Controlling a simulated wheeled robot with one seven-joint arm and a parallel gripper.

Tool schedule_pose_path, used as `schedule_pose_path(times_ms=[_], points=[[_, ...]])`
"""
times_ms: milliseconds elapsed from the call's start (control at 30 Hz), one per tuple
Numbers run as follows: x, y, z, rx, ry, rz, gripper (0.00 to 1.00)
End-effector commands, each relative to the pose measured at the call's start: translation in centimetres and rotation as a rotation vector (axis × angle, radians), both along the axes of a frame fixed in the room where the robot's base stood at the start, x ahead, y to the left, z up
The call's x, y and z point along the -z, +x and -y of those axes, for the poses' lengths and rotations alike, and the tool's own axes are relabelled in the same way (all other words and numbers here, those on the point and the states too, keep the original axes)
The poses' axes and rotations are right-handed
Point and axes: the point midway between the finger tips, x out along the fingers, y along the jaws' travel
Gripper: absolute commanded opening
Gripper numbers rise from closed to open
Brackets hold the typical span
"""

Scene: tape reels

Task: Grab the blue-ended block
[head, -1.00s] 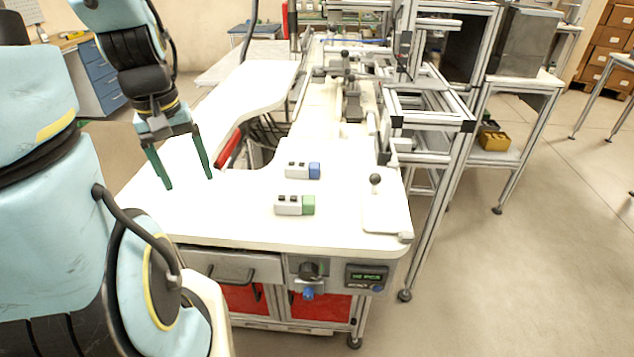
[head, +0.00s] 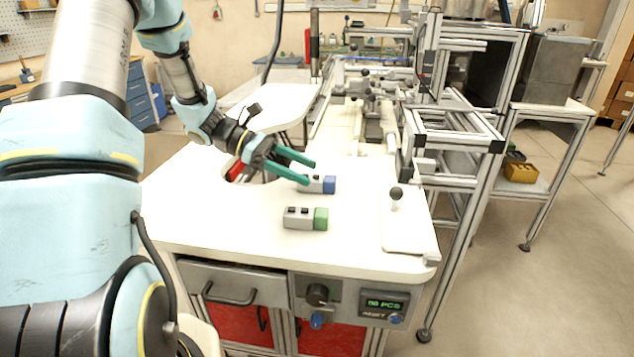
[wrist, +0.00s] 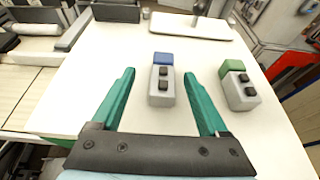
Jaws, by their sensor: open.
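The blue-ended block (head: 329,184) is a grey block with a blue end and dark buttons on top. It lies on the white table (head: 220,215), partly hidden by my gripper in the head view. My gripper (head: 312,173) is open, with green fingers pointing toward the block. In the wrist view the blue-ended block (wrist: 161,85) lies ahead of and between the fingertips, its blue end farthest away. My gripper (wrist: 160,75) holds nothing. The green-ended block (head: 306,218) lies nearer the table's front edge, and in the wrist view (wrist: 237,90) it is right of the fingers.
A white plate with a black-knobbed lever (head: 396,194) is at the table's right side. A metal frame (head: 455,130) stands beyond the right edge. A machine rail (head: 370,100) runs along the back. The table's left front is clear.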

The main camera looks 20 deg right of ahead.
Motion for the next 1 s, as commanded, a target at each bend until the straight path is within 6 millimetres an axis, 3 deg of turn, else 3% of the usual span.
schedule_pose_path(times_ms=[500, 767, 1000], points=[[2.2, -3.0, 4.2, 0.001, 0.001, 0.0, 0.78], [2.5, -3.1, 4.5, -0.001, 0.001, 0.002, 0.78], [2.5, -3.1, 4.5, -0.001, 0.001, 0.002, 0.54]])
